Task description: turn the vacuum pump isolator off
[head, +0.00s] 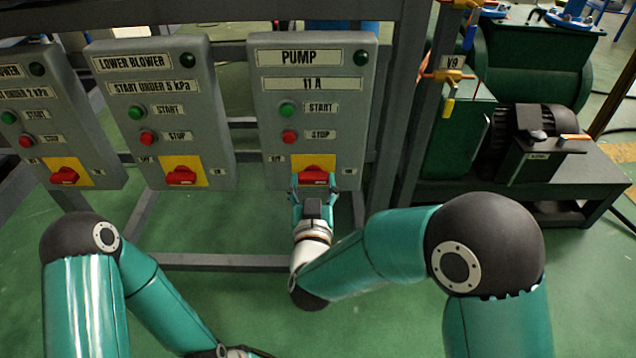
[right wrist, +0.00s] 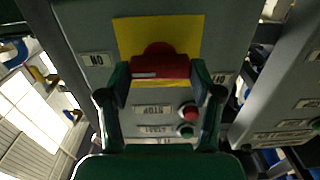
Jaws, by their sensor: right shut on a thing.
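The vacuum pump isolator is a red rotary handle (head: 314,174) on a yellow plate (head: 300,160), low on the grey PUMP panel (head: 313,68). Its bar lies level across the plate. My right gripper (head: 313,186) reaches it from below. In the right wrist view the red handle (right wrist: 160,66) sits between the two fingers of the right gripper (right wrist: 160,76), which are shut on its ends. The small labels beside the plate are hard to read in the head view. Only a sliver of my left gripper (head: 240,351) shows at the bottom edge.
The LOWER BLOWER panel (head: 152,68) stands left of the PUMP panel, with its own red handle (head: 181,176). A further panel (head: 36,100) is cut off at the left. A green START button (head: 288,109) and red STOP button (head: 290,137) sit above the isolator.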

